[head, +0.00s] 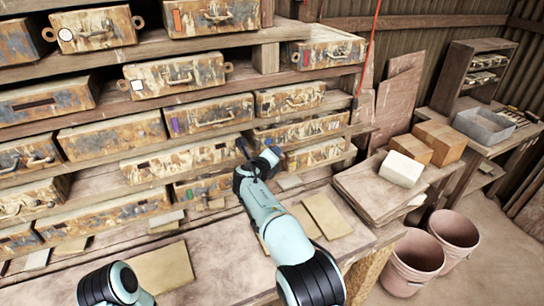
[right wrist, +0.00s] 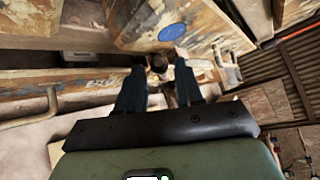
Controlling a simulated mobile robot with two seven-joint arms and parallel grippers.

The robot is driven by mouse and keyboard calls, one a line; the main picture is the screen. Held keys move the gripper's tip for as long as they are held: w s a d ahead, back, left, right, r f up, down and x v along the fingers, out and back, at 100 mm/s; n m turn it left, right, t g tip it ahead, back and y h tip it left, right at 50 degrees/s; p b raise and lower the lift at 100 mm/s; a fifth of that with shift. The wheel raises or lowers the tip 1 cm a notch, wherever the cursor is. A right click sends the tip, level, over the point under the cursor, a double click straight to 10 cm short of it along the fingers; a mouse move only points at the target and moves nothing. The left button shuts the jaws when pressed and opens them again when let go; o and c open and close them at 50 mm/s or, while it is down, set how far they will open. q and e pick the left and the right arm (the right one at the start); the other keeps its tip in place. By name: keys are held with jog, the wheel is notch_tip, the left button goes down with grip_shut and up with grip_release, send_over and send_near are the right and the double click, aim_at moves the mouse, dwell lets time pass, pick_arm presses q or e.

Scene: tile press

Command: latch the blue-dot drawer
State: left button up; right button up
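The blue-dot drawer (head: 312,128) is a rusty, stained box front in the middle of the rack, partly hidden by my right gripper in the head view. Its round blue dot (right wrist: 172,32) shows clearly in the right wrist view, on a worn face just beyond my fingers. My right gripper (right wrist: 159,68) has its two dark fingers apart, close below the dot. A small dark round part (right wrist: 158,63) shows between the fingertips; I cannot tell whether they touch it. In the head view my right gripper (head: 258,158) is at the drawer's left end. My left gripper is out of view.
Similar drawers with other marks surround it, such as a purple-marked one (head: 210,113) and a white-marked one (head: 175,75). The workbench (head: 215,255) below holds flat tiles (head: 163,268). Boxes (head: 440,140), a white block (head: 401,169) and buckets (head: 415,262) are at the right.

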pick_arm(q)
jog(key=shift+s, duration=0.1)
pick_arm(e)
jog(key=shift+s, duration=0.1)
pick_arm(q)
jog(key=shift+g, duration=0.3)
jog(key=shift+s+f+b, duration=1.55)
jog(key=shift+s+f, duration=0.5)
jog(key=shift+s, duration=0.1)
pick_arm(e)
jog(key=v, duration=1.3)
jog(key=shift+a, duration=0.1)
